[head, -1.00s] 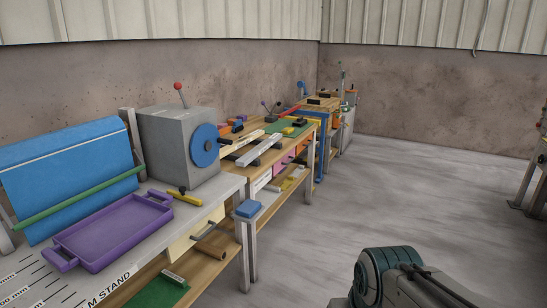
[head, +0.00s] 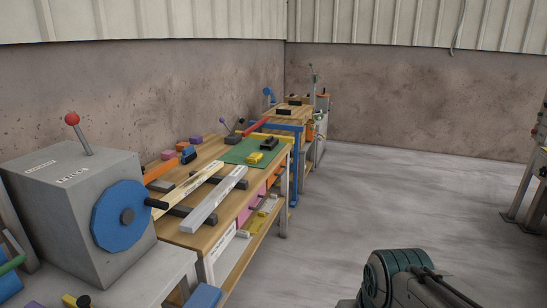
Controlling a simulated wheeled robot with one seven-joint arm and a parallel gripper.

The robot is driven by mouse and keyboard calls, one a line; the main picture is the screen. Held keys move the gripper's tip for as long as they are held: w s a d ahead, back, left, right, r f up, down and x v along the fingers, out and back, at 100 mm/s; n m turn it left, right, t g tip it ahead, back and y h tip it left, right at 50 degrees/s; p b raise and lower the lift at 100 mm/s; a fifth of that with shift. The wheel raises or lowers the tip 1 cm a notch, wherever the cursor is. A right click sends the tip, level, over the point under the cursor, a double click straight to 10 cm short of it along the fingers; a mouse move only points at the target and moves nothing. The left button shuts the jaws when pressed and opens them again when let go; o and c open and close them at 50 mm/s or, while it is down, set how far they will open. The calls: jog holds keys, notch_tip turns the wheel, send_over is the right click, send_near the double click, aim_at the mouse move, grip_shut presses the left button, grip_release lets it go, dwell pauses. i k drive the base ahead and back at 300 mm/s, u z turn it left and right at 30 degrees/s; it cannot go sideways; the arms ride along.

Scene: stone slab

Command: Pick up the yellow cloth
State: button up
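I cannot make out for sure which yellow thing is the cloth. A flat yellow item (head: 254,223) lies on the lower shelf of the wooden workbench, partly hidden by other things there. A small yellow block-like object (head: 254,158) sits on the green mat on the bench top. Part of my own arm shows at the lower right, over the floor and apart from the benches. My gripper's fingers are not in view.
A grey machine with a blue wheel (head: 121,214) stands at the near left. The wooden workbench (head: 209,235) runs along the left wall, with grey bars (head: 214,198) on top. A blue-framed bench (head: 296,160) stands beyond.

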aim_at(255, 156)
jog(key=i, duration=3.65)
jog(key=u, duration=0.1)
